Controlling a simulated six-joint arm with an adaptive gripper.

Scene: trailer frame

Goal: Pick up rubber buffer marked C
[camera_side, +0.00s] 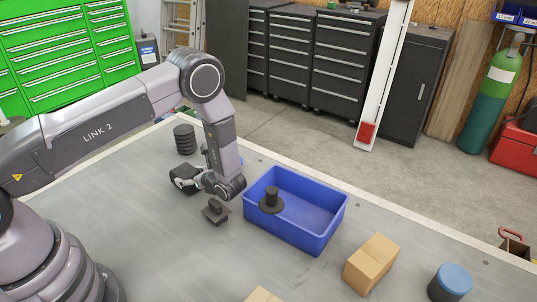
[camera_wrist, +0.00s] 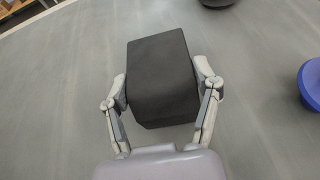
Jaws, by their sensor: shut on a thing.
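A black block-shaped rubber buffer (camera_wrist: 160,70) fills the middle of the wrist view. My gripper (camera_wrist: 162,86) has one finger on each side of it and is shut on it. In the side view the dark block (camera_side: 183,178) shows at the end of my gripper (camera_side: 195,183), left of the blue bin. I cannot tell whether the block touches the table. No letter can be read on its visible faces. A ribbed black cylindrical buffer (camera_side: 185,140) stands behind it. A dark flanged buffer (camera_side: 215,212) sits on the table in front of my wrist.
A blue bin (camera_side: 318,231) stands right of my gripper with a dark flanged piece (camera_side: 271,201) inside. A cardboard box (camera_side: 371,264) and a blue-topped cylinder (camera_side: 453,281) are farther right. A blue round object (camera_wrist: 311,84) is at the wrist view's right edge.

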